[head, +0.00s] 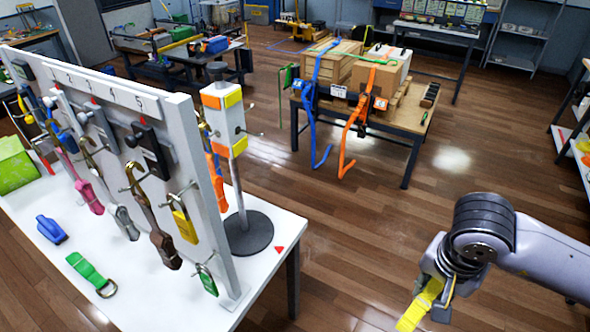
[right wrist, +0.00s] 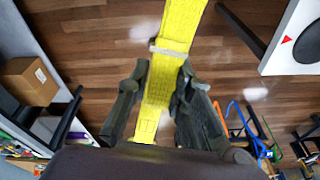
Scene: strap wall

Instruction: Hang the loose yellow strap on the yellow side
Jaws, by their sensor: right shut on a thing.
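My right gripper (head: 440,287) is at the lower right, shut on the yellow strap (head: 419,308), over open floor. In the right wrist view, the strap (right wrist: 175,30) runs between the fingers (right wrist: 157,95) and beyond them, with a pale band across it. A white post (head: 221,130) with orange and yellow panels stands on a round dark base on the white table. Its yellow panels (head: 239,146) face right, and its orange panel (head: 211,102) faces left. Orange straps (head: 217,175) hang at its left, partly behind the board. My gripper is well apart from the post. My left gripper is out of view.
A pegboard (head: 150,105) with padlocks and tags stands on the white table (head: 130,300), left of the post. A green strap (head: 90,272) lies there. Behind, a wooden table (head: 400,128) carries boxes with blue and orange straps. The floor between is clear.

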